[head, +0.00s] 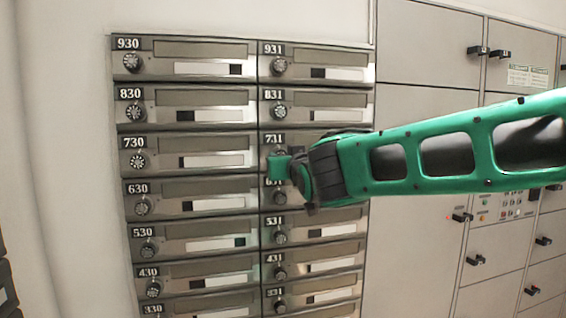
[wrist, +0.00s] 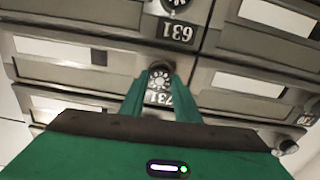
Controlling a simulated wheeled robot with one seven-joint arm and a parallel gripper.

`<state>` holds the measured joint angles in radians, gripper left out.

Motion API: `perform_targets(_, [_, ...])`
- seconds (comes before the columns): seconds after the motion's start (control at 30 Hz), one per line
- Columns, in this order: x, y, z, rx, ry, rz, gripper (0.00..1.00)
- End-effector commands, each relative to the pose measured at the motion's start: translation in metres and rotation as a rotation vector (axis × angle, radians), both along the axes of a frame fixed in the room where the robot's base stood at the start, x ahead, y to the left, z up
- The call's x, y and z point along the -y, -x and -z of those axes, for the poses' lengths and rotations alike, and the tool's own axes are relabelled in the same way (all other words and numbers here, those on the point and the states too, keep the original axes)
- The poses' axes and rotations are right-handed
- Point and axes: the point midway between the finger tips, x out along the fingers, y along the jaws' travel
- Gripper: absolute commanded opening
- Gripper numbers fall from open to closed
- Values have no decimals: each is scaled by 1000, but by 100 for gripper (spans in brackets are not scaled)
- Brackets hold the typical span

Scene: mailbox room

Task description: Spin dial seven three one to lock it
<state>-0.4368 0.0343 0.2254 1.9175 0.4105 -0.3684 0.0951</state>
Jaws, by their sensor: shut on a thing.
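The mailbox labelled 731 (head: 273,139) is in the right column of the grey mailbox bank in the head view. Its dial (wrist: 159,74) shows in the wrist view, where the picture is upside down, just above its 731 label (wrist: 157,98). My gripper (head: 279,166) is in front of this mailbox, with my green arm reaching in from the right. In the wrist view the two green fingers of my gripper (wrist: 160,80) stand on either side of the dial and are shut on it. In the head view the gripper mostly hides the dial.
Dial 831 (head: 279,108) is above and dial 531 (head: 279,237) below. Dial 631 (wrist: 176,3) is close by in the wrist view. Larger grey lockers (head: 425,55) with black handles stand to the right. A plain wall is at the left.

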Motion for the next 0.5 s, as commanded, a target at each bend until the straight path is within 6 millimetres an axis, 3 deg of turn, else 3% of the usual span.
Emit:
perform_targets(0.03, [4, -2, 7, -24, -35, 9, 7])
perform_targets(0.5, [4, -2, 8, -136, -423, 10, 7])
